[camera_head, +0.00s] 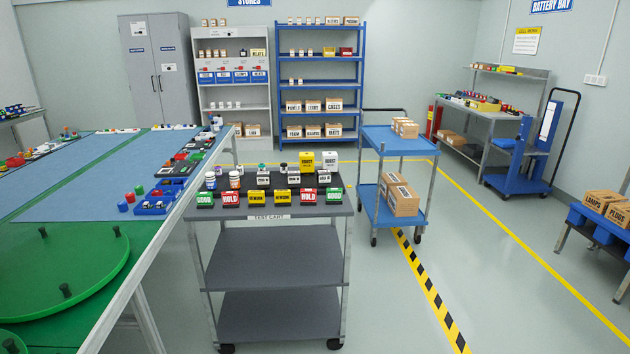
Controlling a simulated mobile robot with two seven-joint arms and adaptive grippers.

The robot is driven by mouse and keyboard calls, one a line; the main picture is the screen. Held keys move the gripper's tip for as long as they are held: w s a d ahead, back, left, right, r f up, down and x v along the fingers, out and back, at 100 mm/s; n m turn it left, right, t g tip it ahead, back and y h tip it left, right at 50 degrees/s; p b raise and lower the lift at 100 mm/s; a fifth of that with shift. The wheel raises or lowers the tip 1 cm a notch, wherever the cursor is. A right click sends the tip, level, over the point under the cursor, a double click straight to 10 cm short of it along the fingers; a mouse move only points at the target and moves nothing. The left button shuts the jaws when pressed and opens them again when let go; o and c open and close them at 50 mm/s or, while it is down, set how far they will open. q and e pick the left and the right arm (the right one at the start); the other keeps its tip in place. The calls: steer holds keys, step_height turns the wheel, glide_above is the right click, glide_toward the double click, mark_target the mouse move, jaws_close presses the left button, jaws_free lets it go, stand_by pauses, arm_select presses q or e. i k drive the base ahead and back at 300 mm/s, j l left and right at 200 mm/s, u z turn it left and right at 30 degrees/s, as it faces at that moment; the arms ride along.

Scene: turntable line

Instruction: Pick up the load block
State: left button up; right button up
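No block can be read clearly as the load block. The grey test cart (270,212) carries small devices on its top. Among them are a white block with dark lettering (263,180), another white block (324,177), a yellow block (306,161) and a taller white block (330,160). Their small labels are too blurred to read surely. In front of them is a row of coloured label stands, including a green one (204,199) and a red one (308,195). Neither of my grippers is in view.
A long bench (90,195) with blue mats and a green turntable (50,262) fills the left. A blue trolley (376,137) with cartons (398,197) stands right of the cart. Shelves (318,68) line the back. Open floor (500,285) lies to the right.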

mark_target(324, 176)
steer(key=i+l, duration=0.1)
steer(key=i, duration=1.8)
